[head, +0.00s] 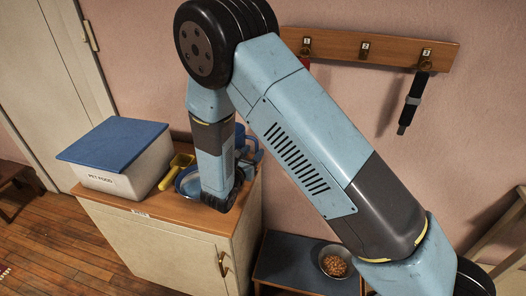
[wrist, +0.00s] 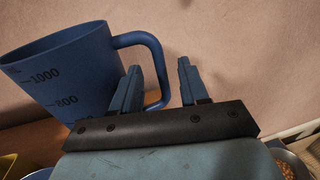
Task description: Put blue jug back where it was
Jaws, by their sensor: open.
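The blue jug (wrist: 65,75) fills the left of the wrist view, with dark volume marks on its side and its handle towards the right. My gripper (wrist: 160,63) is open. The outer bar of the handle shows between its two fingers, and the left finger overlaps the handle's opening. Whether either finger touches the handle I cannot tell. In the head view the jug (head: 240,134) stands at the back of the wooden cabinet top (head: 160,205), mostly hidden behind my arm. My fingers are not clear in that view.
A white pet food bin (head: 115,160) with a blue lid, a yellow scoop (head: 178,170) and a blue-rimmed bowl (head: 187,182) crowd the cabinet top. A hook rail (head: 365,48) hangs on the wall. A bowl of kibble (head: 335,262) sits on a low dark stand at right.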

